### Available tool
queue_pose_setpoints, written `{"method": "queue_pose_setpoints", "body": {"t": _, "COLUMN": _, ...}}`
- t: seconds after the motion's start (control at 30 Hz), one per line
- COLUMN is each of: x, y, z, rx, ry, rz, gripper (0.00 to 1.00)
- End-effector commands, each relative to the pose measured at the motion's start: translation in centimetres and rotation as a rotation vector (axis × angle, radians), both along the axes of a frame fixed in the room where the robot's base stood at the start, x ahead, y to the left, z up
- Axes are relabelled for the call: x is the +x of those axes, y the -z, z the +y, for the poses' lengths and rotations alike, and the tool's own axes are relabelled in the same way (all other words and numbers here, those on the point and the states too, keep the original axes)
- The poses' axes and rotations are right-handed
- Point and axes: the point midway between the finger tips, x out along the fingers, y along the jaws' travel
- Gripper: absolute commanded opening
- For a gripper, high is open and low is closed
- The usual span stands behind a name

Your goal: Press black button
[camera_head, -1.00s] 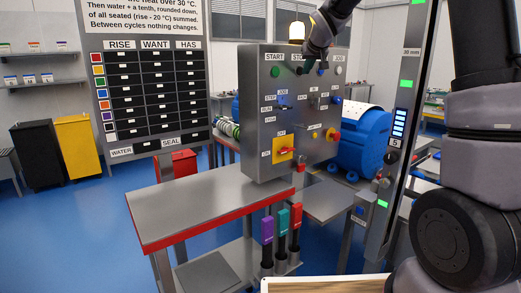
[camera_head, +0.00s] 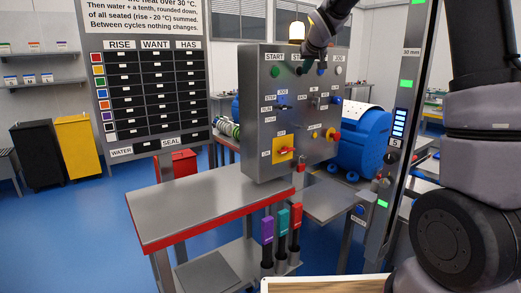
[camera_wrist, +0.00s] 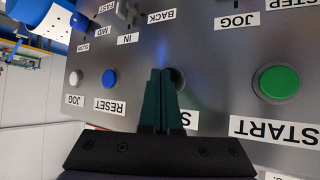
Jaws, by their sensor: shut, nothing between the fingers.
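The grey control panel (camera_head: 262,135) stands upright with a top row of round buttons. In the wrist view, which shows the panel upside down, the black button (camera_wrist: 178,79) sits between the green START button (camera_wrist: 279,82) and the blue RESET button (camera_wrist: 109,78). My gripper (camera_wrist: 160,72) is shut and empty. Its two dark green fingers lie over the left part of the black button and over most of its label. I cannot tell whether the tips touch it. In the head view my gripper (camera_head: 300,70) is at the panel's top row, and the black button is hidden behind it.
A white button (camera_wrist: 75,78) sits beyond the blue one. Lower on the panel are small switches and a red knob on a yellow plate (camera_head: 283,149). A grey table with a red edge (camera_head: 210,205) stands in front. A metal post (camera_head: 396,140) rises at right.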

Motion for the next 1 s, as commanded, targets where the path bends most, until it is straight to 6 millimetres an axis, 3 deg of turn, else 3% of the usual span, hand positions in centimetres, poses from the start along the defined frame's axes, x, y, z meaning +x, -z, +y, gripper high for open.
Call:
{"method": "queue_pose_setpoints", "body": {"t": 0.47, "x": -0.8, "y": -0.1, "z": -0.6, "rx": 0.0, "ry": 0.0, "rz": -0.001, "gripper": 0.0}}
{"method": "queue_pose_setpoints", "body": {"t": 1.0, "x": -4.9, "y": -0.1, "z": -3.6, "rx": 0.002, "ry": 0.001, "rz": -0.001, "gripper": 0.0}}
